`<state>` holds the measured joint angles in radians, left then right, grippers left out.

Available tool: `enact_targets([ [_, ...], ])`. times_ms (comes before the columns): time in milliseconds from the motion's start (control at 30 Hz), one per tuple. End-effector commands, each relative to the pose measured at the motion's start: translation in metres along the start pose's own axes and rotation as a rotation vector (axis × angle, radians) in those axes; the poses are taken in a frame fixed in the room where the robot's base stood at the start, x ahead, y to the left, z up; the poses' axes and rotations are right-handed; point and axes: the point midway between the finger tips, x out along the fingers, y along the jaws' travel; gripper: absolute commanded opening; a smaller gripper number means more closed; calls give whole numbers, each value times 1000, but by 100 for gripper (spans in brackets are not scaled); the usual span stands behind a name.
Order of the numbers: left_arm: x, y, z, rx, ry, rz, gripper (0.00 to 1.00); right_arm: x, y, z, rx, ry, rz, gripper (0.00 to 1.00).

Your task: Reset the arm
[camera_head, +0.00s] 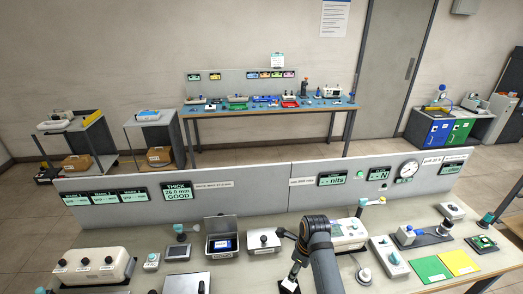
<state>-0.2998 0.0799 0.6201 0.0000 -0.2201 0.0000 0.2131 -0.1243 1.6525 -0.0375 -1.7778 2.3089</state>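One dark arm of mine, which I take to be my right arm (320,252), rises from the bottom edge just right of centre. It bends at the top and reaches down to the left over the grey workbench (225,278). Its gripper end (290,284) is small and dark at the bottom edge, close to a pale piece. I cannot tell whether its fingers are open or shut, or whether they hold anything. My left gripper is not in view.
Green and yellow pads (431,269) lie right. A low display panel (250,186) closes the bench's back.

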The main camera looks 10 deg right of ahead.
Motion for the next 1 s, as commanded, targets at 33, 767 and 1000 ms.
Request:
enact_targets([
  [33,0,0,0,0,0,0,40,2,2,-7,-44,3,-5,56],
  [767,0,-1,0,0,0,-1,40,-42,68,-162,-2033,248,-179,56],
  [1000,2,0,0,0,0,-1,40,-53,83,-176,-2389,322,-170,56],
])
